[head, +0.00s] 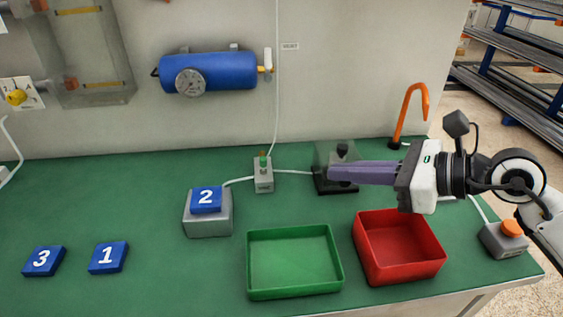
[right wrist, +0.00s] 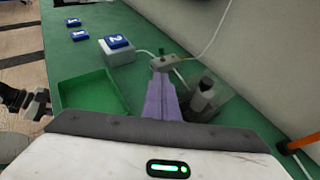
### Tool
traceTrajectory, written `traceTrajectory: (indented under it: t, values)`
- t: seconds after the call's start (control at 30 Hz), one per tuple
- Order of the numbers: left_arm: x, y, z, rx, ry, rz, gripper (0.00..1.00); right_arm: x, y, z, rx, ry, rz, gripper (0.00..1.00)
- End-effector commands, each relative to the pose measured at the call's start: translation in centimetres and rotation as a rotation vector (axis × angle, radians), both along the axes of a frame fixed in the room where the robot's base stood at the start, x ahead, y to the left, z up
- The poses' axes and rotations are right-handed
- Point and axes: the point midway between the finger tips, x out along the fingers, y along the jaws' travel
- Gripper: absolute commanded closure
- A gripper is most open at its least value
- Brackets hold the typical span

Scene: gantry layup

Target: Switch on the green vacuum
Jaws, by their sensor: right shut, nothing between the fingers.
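A small grey switch box (head: 263,182) with a green-tipped toggle (head: 263,161) stands on the green bench near the wall. The toggle looks roughly upright. The box also shows in the right wrist view (right wrist: 165,63), just beyond my fingertips. My right gripper (head: 331,173) is shut and empty, its purple fingers pointing left toward the switch box. In the head view a gap shows between the fingertips and the box; they appear apart. The fingers partly cover a black device (head: 324,186) with a clear cover. My left gripper is not in the head view.
A green tray (head: 295,293) and a red tray (head: 408,278) stand in front. A grey block (head: 208,224) carries blue tile 2 (head: 206,198); tiles 1 (head: 107,257) and 3 (head: 43,261) lie left. A blue tank (head: 222,70) hangs above. An orange button box (head: 503,240) stands right.

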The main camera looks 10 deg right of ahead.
Motion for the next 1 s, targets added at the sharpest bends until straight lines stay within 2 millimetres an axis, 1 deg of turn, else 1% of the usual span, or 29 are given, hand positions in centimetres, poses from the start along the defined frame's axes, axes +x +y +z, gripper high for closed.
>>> traceTrajectory:
  t: [0.17,0.27,0.67,0.8,1.0]
  values:
    - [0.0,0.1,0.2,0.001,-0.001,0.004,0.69,0.3,0.4,-0.1,0.003,0.001,0.0,1.0]
    - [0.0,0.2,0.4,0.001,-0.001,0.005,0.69,1.0,1.4,-0.5,0.006,0.001,0.002,1.0]
    - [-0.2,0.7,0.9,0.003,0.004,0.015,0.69,5.6,7.5,-3.7,0.005,0.002,0.003,1.0]
    - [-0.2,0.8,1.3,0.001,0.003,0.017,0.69,6.9,9.2,-3.2,0.004,-0.001,0.002,1.0]
    - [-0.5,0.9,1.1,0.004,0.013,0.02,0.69,7.9,10.3,-3.2,0.002,0.0,0.001,1.0]
